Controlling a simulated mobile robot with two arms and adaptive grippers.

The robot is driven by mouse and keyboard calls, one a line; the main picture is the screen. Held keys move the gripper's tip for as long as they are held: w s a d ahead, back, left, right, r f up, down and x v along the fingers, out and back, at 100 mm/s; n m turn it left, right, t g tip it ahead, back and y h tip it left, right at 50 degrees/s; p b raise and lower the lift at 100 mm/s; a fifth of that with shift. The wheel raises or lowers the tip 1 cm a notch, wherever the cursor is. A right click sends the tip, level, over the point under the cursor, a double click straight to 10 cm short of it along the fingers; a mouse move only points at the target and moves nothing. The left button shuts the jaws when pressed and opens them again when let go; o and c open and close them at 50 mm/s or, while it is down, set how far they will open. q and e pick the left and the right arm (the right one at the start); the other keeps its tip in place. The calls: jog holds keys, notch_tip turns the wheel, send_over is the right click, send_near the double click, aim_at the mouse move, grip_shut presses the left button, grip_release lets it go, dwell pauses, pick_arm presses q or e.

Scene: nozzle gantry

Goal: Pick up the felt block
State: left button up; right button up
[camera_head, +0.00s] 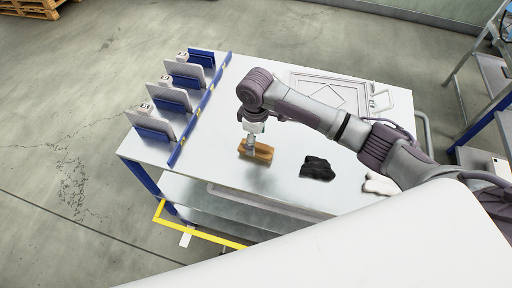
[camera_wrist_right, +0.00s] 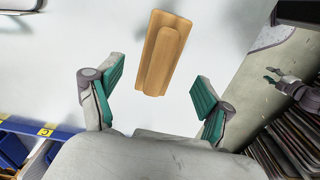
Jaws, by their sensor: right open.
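The felt block (camera_head: 262,153), a tan, wood-coloured piece with a narrower raised grip on top, lies on the white table. In the right wrist view the block (camera_wrist_right: 163,52) lies slightly tilted, just beyond the fingertips and roughly between their lines. My right gripper (camera_head: 250,143) is above the block in the head view and partly covers it. In the right wrist view its green-padded fingers (camera_wrist_right: 158,80) are spread wide, with nothing between them. A small grey part at the right edge of that view looks like my left gripper (camera_wrist_right: 288,84); its jaws are too small to read.
A black cloth (camera_head: 317,168) and a white cloth (camera_head: 380,184) lie right of the block. A framed panel (camera_head: 333,93) lies at the back. A blue rail (camera_head: 197,115) with upright plates (camera_head: 157,119) lines the left side. The table between rail and block is clear.

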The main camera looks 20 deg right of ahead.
aim_at(256, 143)
notch_tip(256, 143, down, 3)
jog(key=shift+r, duration=0.2)
jog(key=shift+d+f, duration=0.1)
jog(key=shift+f, duration=0.35)
jog(key=shift+c, duration=1.5)
jog(key=c, duration=1)
jog(key=shift+r, duration=0.1)
